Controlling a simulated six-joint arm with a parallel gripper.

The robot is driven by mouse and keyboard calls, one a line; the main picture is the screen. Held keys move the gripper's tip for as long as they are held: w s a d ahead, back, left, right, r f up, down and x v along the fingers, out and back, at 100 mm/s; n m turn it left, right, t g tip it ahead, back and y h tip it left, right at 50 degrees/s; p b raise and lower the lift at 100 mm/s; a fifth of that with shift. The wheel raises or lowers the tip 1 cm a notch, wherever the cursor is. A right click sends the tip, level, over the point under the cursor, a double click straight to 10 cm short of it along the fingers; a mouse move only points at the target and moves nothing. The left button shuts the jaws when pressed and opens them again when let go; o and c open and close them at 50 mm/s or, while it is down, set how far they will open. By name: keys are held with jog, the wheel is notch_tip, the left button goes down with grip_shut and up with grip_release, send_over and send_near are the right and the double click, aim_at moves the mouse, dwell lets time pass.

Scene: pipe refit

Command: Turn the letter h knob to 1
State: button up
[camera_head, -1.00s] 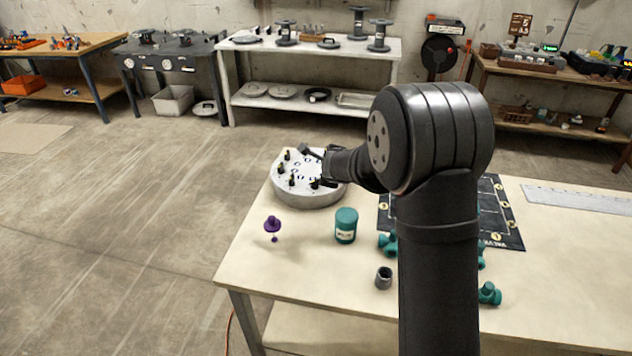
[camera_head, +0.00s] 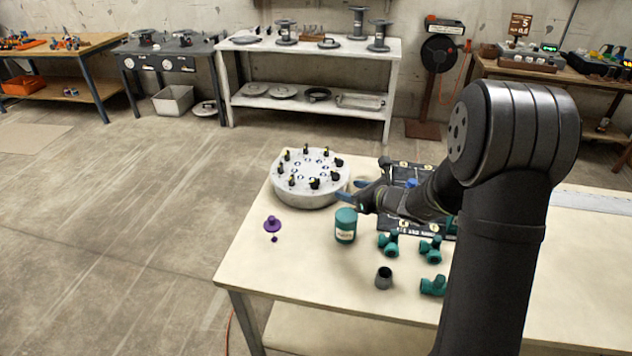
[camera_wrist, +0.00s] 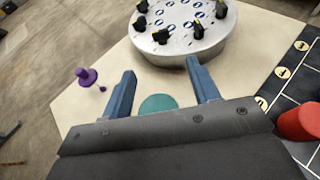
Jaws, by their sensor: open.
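A round grey-white panel (camera_head: 310,196) with a ring of several black knobs (camera_head: 314,183) stands at the table's far left. Blue-ringed marks are on its top, but the letters and numbers are too small to read. I cannot tell which knob is letter h. My gripper (camera_head: 351,191) is at the panel's right side, open and empty, with blue fingers. In the wrist view, the open fingers (camera_wrist: 160,76) point toward the near side of the panel (camera_wrist: 185,50). Several knobs (camera_wrist: 163,35) show there, apart from the fingers.
A teal jar (camera_head: 346,226) stands just below my gripper. A purple knobbed piece (camera_head: 272,224) is at the left edge. Teal fittings (camera_head: 388,244) and a grey sleeve (camera_head: 383,278) are nearer. A black marked board (camera_head: 405,172) lies right, with a red cylinder (camera_wrist: 300,122) on it.

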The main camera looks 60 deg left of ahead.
aim_at(316, 181)
jog(key=x, duration=1.6)
jog(key=shift+s+a+f, duration=0.1)
jog(key=shift+a+f, duration=0.05)
jog(key=shift+a, duration=0.15)
jog(key=c, duration=1)
